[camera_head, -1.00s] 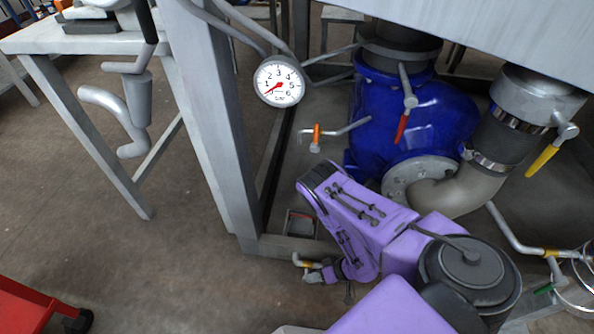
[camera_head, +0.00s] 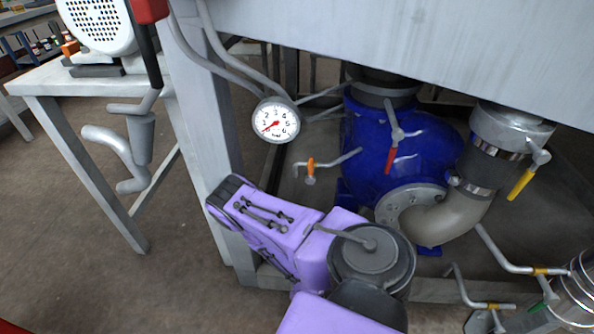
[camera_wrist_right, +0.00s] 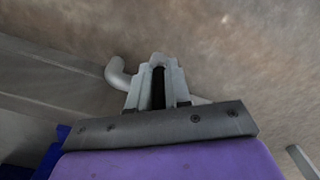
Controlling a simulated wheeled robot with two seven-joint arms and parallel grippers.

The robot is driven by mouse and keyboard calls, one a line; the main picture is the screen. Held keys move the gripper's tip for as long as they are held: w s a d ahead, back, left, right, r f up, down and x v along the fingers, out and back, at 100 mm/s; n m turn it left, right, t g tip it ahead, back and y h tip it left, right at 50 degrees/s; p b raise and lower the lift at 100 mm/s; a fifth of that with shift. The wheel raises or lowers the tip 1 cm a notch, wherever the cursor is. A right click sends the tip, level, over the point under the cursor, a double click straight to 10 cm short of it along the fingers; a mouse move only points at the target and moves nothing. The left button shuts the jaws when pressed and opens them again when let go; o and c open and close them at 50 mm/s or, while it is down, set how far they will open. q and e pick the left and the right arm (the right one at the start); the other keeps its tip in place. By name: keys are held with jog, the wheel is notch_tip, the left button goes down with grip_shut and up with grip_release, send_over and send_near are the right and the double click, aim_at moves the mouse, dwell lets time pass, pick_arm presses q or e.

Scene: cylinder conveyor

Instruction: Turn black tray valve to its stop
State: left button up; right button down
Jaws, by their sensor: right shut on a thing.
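My right gripper (camera_wrist_right: 157,72) is in the right wrist view, its two pale jaws closed around a dark, narrow piece (camera_wrist_right: 158,90). This looks like the handle of the black tray valve, but most of it is hidden between the jaws. A grey bent pipe end (camera_wrist_right: 118,72) sits just left of the jaws. In the head view my purple right arm reaches down at the lower middle and hides the gripper and the valve. How far the handle is turned cannot be seen. My left gripper is in neither view.
A round gauge (camera_head: 276,120) hangs by the grey frame post.

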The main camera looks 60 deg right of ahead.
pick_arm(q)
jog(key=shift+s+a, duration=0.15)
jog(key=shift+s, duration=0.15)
pick_arm(e)
jog(key=shift+w, duration=0.1)
jog(key=c, duration=1.1)
grip_release()
jog(key=shift+a, duration=0.1)
notch_tip(320, 180, up, 10)
jog(key=p, duration=0.4)
jog(key=shift+r+p, duration=0.25)
jog(key=shift+p, duration=0.1)
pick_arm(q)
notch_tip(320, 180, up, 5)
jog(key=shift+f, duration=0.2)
